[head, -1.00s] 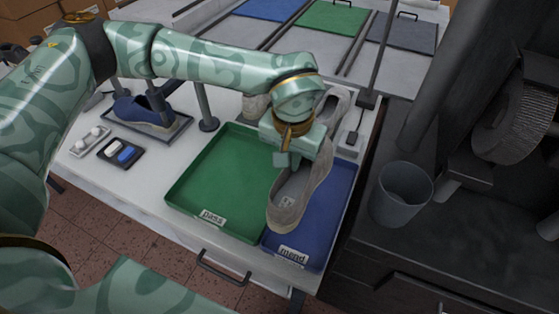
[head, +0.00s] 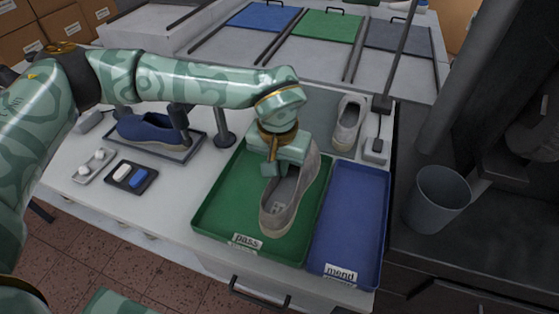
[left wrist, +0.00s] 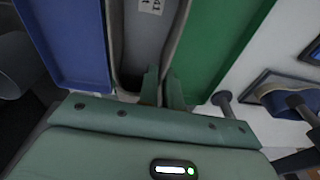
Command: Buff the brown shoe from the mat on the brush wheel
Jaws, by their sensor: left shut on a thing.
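My left gripper (head: 271,171) is shut on a greyish-brown shoe (head: 277,213), gripping it at the opening's edge. The shoe appears over the green pass tray (head: 213,205), toe end toward the back; whether it touches the tray floor I cannot tell. In the left wrist view the gripper (left wrist: 162,85) pinches the shoe's wall, and the label inside the shoe (left wrist: 148,40) shows. A second pale greyish-brown shoe (head: 348,125) stands at the back right of the table. The dark brush wheel (head: 533,142) is partly visible at the right edge. My right gripper is out of view.
The blue mend tray (head: 350,222) is empty beside the pass tray. A blue shoe (head: 150,132) sits in a grey tray at left, near a dark holder (head: 131,176) with a white and a blue piece. A grey bin (head: 436,200) and a dark post stand at right.

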